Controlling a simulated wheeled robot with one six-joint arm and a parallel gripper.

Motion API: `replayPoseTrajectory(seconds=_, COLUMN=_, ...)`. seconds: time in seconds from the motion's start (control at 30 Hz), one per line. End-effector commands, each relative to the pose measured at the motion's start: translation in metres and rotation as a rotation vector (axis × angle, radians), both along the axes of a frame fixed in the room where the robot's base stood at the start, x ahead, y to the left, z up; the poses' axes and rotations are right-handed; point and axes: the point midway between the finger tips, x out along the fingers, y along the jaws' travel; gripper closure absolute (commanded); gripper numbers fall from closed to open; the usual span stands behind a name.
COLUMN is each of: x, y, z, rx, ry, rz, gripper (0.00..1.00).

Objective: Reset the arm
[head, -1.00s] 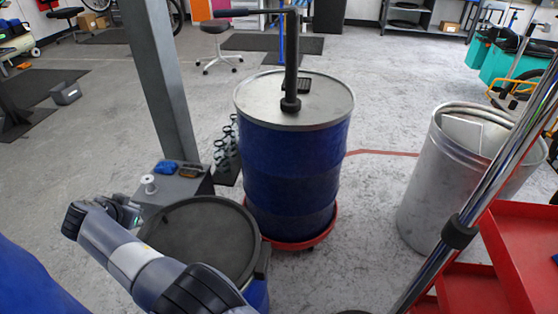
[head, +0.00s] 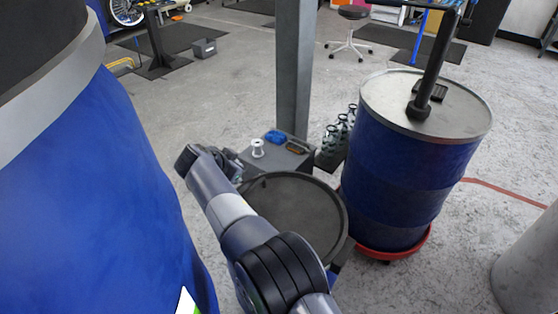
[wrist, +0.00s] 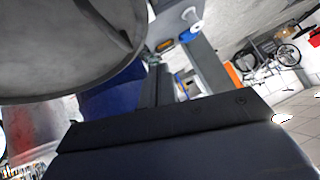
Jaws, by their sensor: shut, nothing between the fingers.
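My arm reaches up from the bottom of the head view, with grey links and black joints. My gripper (head: 232,165) is at its far end, small and partly hidden by the wrist. It is shut and empty, apart from anything graspable. It is beside the dark lid of a low blue drum (head: 295,205) and in front of a grey box (head: 285,155). In the wrist view a dark, blurred bar across the bottom looks like part of my gripper (wrist: 165,128). The drum lid also fills the upper left of the wrist view (wrist: 60,50).
A large blue drum (head: 90,190) stands very close at left. A tall blue drum (head: 405,165) on a red dolly (head: 395,250) is at right. A grey post (head: 295,70) rises behind the box, which bears a white spool (head: 258,148).

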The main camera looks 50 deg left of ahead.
Motion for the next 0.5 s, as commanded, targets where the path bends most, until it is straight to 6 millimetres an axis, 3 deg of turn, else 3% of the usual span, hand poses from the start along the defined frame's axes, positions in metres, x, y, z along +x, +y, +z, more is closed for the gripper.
replayPoseTrajectory(seconds=0.2, x=-0.027, y=-0.015, z=0.029, rx=0.003, ry=0.001, rz=0.003, gripper=1.00)
replayPoseTrajectory(seconds=0.5, x=-0.049, y=-0.029, z=0.052, rx=0.000, ry=0.001, rz=0.000, gripper=1.00)
